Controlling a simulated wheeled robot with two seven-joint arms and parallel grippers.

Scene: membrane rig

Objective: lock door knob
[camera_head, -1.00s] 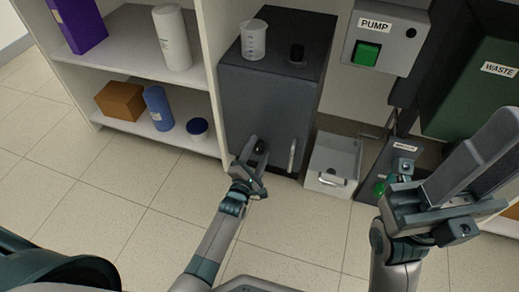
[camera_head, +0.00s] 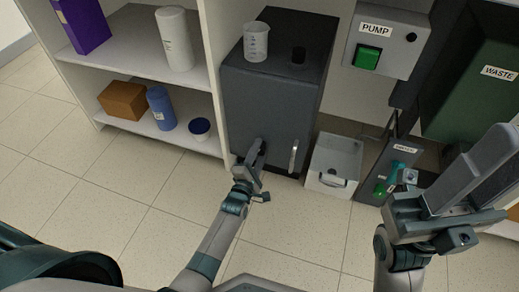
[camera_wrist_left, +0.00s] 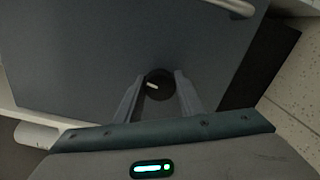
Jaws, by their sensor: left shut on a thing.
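The dark grey cabinet door (camera_head: 262,110) stands shut in the middle of the head view, with a pale vertical handle (camera_head: 293,156) at its lower right. My left gripper (camera_head: 257,152) is at the lower part of the door, left of that handle. In the left wrist view a round black knob (camera_wrist_left: 162,88) with a short white mark sits between the two fingers (camera_wrist_left: 160,98), which are closed on it. In the head view the gripper largely hides the knob. My right gripper (camera_head: 470,185) is raised at the right, away from the door; its jaw opening is unclear.
A beaker (camera_head: 256,42) stands on top of the cabinet. Right of it are a white bin (camera_head: 332,182), a pump box (camera_head: 385,42) with a green button, and a dark green waste container (camera_head: 478,90). A shelf (camera_head: 140,60) with bottles and boxes is at left. The tiled floor in front is clear.

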